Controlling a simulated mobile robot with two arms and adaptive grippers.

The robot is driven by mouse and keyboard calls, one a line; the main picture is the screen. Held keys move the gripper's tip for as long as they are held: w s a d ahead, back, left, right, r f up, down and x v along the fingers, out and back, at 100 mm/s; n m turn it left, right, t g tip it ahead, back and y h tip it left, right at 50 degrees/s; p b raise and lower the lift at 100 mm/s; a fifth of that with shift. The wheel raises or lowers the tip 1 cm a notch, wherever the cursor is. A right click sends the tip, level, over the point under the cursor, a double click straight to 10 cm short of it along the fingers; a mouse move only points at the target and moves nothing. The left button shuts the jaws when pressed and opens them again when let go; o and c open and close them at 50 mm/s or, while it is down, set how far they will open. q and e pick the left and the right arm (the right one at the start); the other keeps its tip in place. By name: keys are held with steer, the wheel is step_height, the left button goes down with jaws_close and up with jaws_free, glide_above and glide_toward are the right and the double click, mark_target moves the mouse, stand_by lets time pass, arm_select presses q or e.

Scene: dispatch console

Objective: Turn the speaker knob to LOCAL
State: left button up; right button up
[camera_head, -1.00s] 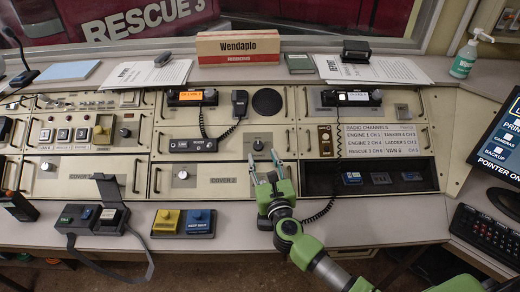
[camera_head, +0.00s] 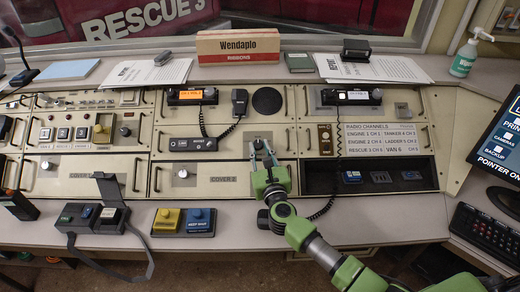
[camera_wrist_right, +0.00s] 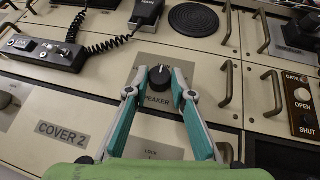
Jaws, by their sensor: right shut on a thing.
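The speaker knob (camera_wrist_right: 160,76) is a small dark round knob with a light mark near its top, on a pale plate lettered SPEAKER in the right wrist view. The position names around it cannot be read. My right gripper (camera_head: 263,146), green with teal and grey fingers, reaches up to this plate in the head view and largely covers the knob. In the right wrist view its two fingertips stand on either side of the knob, shut on it. My left gripper is not in view.
A coiled-cord handset (camera_head: 239,103) and a round speaker grille (camera_head: 267,101) are above the knob. Several handles border the panels. The COVER 2 panel (camera_head: 223,181) is below left, the GATE switch (camera_head: 325,139) to the right. Yellow and blue buttons (camera_head: 183,219) sit on the desk.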

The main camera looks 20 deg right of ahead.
steer(key=n+y+p, duration=0.1)
steer(key=n+y, duration=0.2)
steer(key=d+n+y+p, duration=0.1)
steer(key=shift+r+g+p, duration=0.25)
steer(key=shift+g+p, duration=0.05)
steer(key=shift+g, duration=0.1)
steer(key=n+y, duration=0.1)
steer(key=n, duration=0.1)
steer(key=n+g+y, duration=0.1)
steer(key=y, duration=0.1)
steer(key=shift+w+d+n+g+p, duration=0.15)
steer(key=shift+n+g+p, duration=0.15)
steer(key=shift+n+p, duration=0.1)
steer(key=n+g+y, duration=0.1)
steer(key=n, duration=0.1)
steer(key=n+g+y, duration=0.1)
steer(key=n, duration=0.1)
steer(key=shift+w+d+g+y+b, duration=0.2)
steer(key=shift+g+y+b, duration=0.1)
steer(key=shift+y+b, duration=0.1)
steer(key=shift+w+d+r+n+g+y+b, duration=0.1)
steer(key=shift+n+g+y+b, duration=0.2)
steer(key=shift+n+g, duration=0.35)
steer(key=shift+r+n+g+y+b, duration=0.1)
steer(key=shift+n+g+y+b, duration=0.1)
steer(key=shift+n+g+y, duration=0.4)
steer(key=shift+n, duration=0.25)
steer(key=o, duration=1.1)
